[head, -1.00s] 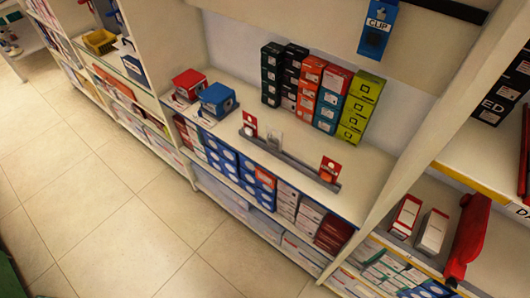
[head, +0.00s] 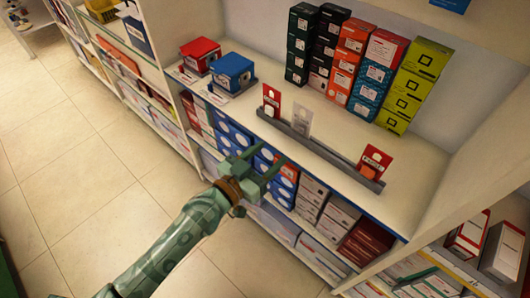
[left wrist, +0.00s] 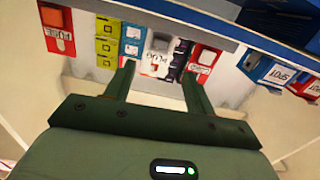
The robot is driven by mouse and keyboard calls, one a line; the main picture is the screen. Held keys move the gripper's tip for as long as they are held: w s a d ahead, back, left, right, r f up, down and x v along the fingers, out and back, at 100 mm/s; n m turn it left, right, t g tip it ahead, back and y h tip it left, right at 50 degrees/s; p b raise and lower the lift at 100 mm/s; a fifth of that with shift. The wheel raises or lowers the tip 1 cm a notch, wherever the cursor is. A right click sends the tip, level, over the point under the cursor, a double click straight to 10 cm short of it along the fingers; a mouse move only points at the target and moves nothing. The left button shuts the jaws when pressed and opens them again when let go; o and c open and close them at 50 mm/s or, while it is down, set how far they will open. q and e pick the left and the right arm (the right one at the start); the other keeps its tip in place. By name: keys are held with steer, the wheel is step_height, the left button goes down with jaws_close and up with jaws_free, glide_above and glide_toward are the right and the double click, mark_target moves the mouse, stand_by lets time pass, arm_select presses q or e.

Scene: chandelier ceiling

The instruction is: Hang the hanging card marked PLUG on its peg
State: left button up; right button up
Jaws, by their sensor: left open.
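A grey rail (head: 335,155) along the shelf front holds three small upright cards: a red one (head: 271,97) at the left, a pale grey one (head: 302,118) beside it, and a red one (head: 375,160) at the right end. My left gripper (head: 265,157) is open and empty, in front of and below the shelf edge, nearest the left pair. In the left wrist view (left wrist: 157,60) its fingers spread towards the pale card (left wrist: 160,41). No bare peg shows. My right gripper is out of view.
Red (head: 200,54) and blue (head: 234,70) boxes stand left of the rail. Stacked green, orange, blue and yellow boxes (head: 408,85) stand behind it. Bare shelf top (head: 430,180) lies at the right. The bottom of a blue card (head: 452,4) shows at the top edge.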

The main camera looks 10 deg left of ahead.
mark_target(296, 131)
arm_select(q)
steer(key=b+x, duration=0.2)
steer(key=x, duration=1)
steer(key=shift+f, duration=0.2)
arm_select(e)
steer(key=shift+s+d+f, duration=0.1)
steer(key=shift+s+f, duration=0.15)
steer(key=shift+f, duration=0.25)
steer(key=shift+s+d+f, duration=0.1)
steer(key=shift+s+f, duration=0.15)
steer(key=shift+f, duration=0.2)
arm_select(q)
steer(key=c, duration=0.3)
step_height(296, 131, up, 5)
steer(key=p, duration=0.4)
steer(key=shift+f, duration=0.15)
steer(key=r+p+v, duration=0.1)
steer(key=p+v, duration=0.3)
steer(key=v, duration=0.6)
steer(key=shift+r, duration=0.2)
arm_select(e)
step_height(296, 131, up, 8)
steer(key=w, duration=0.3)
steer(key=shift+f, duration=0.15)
